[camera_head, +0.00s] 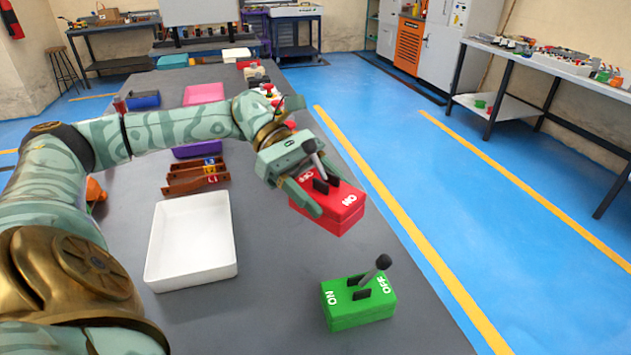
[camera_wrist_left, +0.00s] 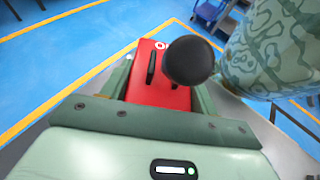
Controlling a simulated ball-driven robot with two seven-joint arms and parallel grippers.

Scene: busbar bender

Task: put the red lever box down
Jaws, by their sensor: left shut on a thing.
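The red lever box (camera_head: 343,206) has white ON lettering, a black slot and a grey lever with a dark knob. My left gripper (camera_head: 313,200) is shut on it, with a finger along each side. In the head view the box is over the right part of the grey table; I cannot tell whether its underside touches the top. In the left wrist view, the red box (camera_wrist_left: 150,92) sits between the fingers, and its dark knob (camera_wrist_left: 190,62) hides part of it. My right gripper is not in view.
A green lever box (camera_head: 358,305) stands nearer on the grey table (camera_head: 270,300). A white tray (camera_head: 190,240) lies to the left, with brown holders (camera_head: 196,178) behind it. The table's right edge is close to the red box. Table surface between tray and green box is clear.

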